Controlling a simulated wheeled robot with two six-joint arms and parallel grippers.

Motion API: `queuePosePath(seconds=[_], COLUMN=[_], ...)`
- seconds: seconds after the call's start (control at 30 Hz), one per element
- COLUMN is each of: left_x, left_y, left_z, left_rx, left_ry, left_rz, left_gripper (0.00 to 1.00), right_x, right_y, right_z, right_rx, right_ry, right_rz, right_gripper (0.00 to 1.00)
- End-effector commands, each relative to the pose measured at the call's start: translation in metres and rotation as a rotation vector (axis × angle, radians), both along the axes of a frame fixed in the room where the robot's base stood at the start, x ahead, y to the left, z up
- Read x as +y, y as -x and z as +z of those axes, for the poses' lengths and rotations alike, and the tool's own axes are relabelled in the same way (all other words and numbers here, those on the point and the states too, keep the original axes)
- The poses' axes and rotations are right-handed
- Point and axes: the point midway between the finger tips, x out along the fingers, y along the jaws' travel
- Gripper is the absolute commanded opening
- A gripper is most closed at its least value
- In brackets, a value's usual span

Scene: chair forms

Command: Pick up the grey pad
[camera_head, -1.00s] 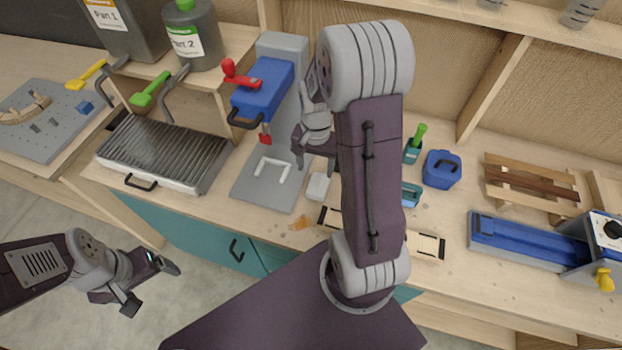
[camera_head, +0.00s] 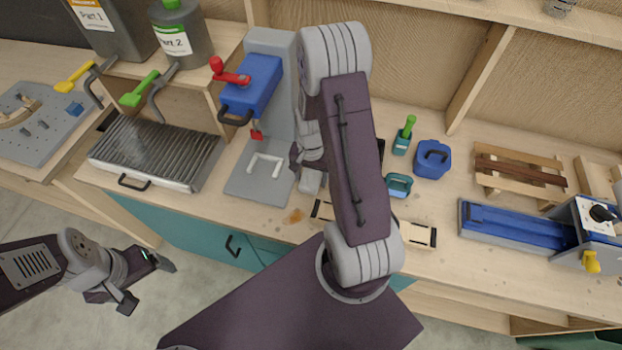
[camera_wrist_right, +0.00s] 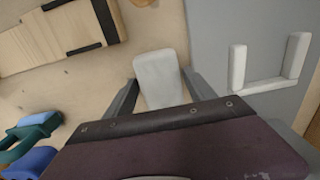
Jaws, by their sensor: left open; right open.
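The grey pad (camera_wrist_right: 160,76) is a small light block lying flat on the bench. In the right wrist view it sits between the two fingers of my right gripper (camera_wrist_right: 162,92), with its near end hidden behind the gripper body. In the head view the pad (camera_head: 311,182) shows just below my right gripper, largely covered by it. My right gripper is open, with a finger on each side of the pad; I cannot tell whether they touch it. My left gripper (camera_head: 146,282) is open and empty, in front of the bench over the floor.
A grey press base (camera_head: 258,190) with a white U-shaped piece (camera_wrist_right: 268,72) lies beside the pad. A wooden piece with black strips (camera_wrist_right: 62,38) and a teal-handled tool (camera_head: 398,185) lie on its other side.

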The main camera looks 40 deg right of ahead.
Motion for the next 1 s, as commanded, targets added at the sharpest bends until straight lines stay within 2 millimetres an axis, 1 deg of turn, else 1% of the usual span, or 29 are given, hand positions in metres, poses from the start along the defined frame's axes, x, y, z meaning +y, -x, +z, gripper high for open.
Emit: queuePosePath(seconds=[0.03, 0.2, 0.23, 0.27, 0.3, 0.37, 0.4, 0.43, 0.47, 0.67, 0.77, 0.87, 0.97, 1.0], left_x=[0.0, 0.0, 0.0, 0.0, 0.0, 0.0, 0.0, 0.0, 0.0, 0.0, 0.0, 0.0, 0.0, 0.0], left_y=[0.0, 0.0, 0.0, 0.0, 0.0, 0.0, 0.0, 0.0, 0.0, 0.0, 0.0, 0.0, 0.0, 0.0], left_z=[0.0, 0.0, 0.0, 0.0, 0.0, 0.0, 0.0, 0.0, 0.0, 0.0, -0.001, -0.002, -0.002, -0.004], left_rx=[0.0, 0.0, 0.0, 0.0, 0.0, 0.0, 0.0, 0.0, 0.0, 0.0, 0.0, 0.0, 0.0, 0.0], left_ry=[0.0, 0.0, 0.0, 0.0, 0.0, 0.0, 0.0, 0.0, 0.0, 0.0, 0.0, 0.0, 0.0, 0.0], left_rz=[0.0, 0.0, 0.0, 0.0, 0.0, 0.0, 0.0, 0.0, 0.0, 0.0, 0.0, 0.0, 0.0, 0.0], left_gripper=[0.85, 0.85, 0.85, 0.85, 0.85, 0.85, 0.85, 0.85, 0.85, 0.85, 0.85, 0.85, 0.85, 0.85], right_x=[0.0, 0.0, 0.0, 0.0, 0.0, 0.0, 0.0, 0.0, 0.0, 0.0, 0.0, -0.001, -0.001, -0.012], right_y=[0.0, -0.001, -0.001, 0.0, 0.0, 0.0, 0.0, 0.0, 0.0, -0.001, -0.001, -0.002, -0.002, 0.004], right_z=[-0.003, -0.003, -0.003, -0.003, -0.003, -0.003, -0.003, -0.003, -0.003, -0.001, 0.005, 0.02, 0.042, 0.045], right_rx=[-0.001, -0.002, -0.002, -0.002, -0.002, -0.002, -0.002, -0.002, -0.002, -0.002, -0.003, -0.007, -0.009, -0.006], right_ry=[0.001, 0.001, 0.001, 0.001, 0.001, 0.001, 0.001, 0.001, 0.001, 0.001, 0.001, 0.002, 0.003, 0.003], right_rz=[0.0, 0.0, 0.0, 0.0, 0.0, 0.0, 0.0, 0.0, 0.0, 0.0, 0.0, 0.0, 0.0, -0.007], right_gripper=[0.64, 0.64, 0.61, 0.53, 0.41, 0.25, 0.14, 0.14, 0.07, 0.07, 0.07, 0.07, 0.07, 0.07])
